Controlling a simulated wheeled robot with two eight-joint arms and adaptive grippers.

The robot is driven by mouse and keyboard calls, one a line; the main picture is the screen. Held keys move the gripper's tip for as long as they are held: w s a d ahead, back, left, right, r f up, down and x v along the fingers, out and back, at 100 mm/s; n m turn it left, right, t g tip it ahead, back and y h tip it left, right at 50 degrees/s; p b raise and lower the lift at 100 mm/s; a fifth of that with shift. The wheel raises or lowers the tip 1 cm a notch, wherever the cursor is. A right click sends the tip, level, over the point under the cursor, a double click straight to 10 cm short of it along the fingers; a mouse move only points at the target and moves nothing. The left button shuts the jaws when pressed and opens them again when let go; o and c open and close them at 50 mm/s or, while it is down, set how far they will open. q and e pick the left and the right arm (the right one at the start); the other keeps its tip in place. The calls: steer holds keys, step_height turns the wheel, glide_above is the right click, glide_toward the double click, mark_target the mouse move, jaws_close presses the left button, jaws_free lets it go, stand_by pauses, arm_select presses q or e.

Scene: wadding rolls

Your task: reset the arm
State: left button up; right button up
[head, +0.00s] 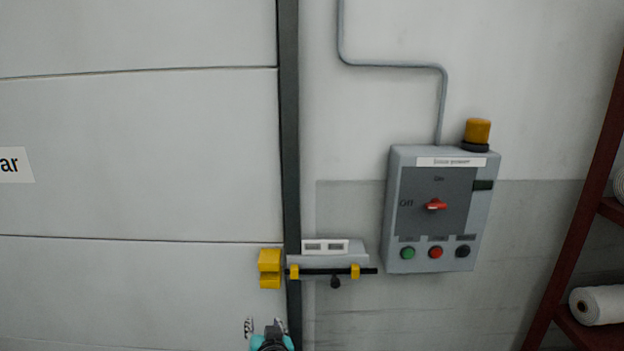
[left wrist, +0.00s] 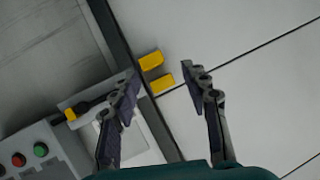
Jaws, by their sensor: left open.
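My left gripper (head: 265,328) shows at the bottom of the head view, below the door latch and in front of the door's edge. In the left wrist view its two fingers (left wrist: 160,84) are spread apart with nothing between them. The latch has a black bolt (head: 322,271) with yellow brackets on a grey plate, and a yellow catch (head: 270,268) on the door. The catch also shows beyond the fingertips in the left wrist view (left wrist: 158,73). My right gripper is in neither view.
A grey control box (head: 438,210) with a red switch, several buttons and an amber lamp (head: 477,132) hangs on the wall right of the latch. A white panelled door (head: 140,160) fills the left. A dark red rack (head: 575,235) holds white rolls (head: 597,305) at far right.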

arm_select(q)
steer(key=s+a+f+g+h, duration=0.1)
steer(key=s+a+f+g, duration=0.1)
steer(key=s, duration=0.9)
steer(key=s+a+f+g+h, duration=0.2)
steer(key=s+a+f+g, duration=0.1)
steer(key=s, duration=0.8)
steer(key=shift+a+g+h, duration=0.3)
steer(key=shift+a+g, duration=0.1)
steer(key=shift+a, duration=0.35)
steer(key=shift+s+f, duration=0.1)
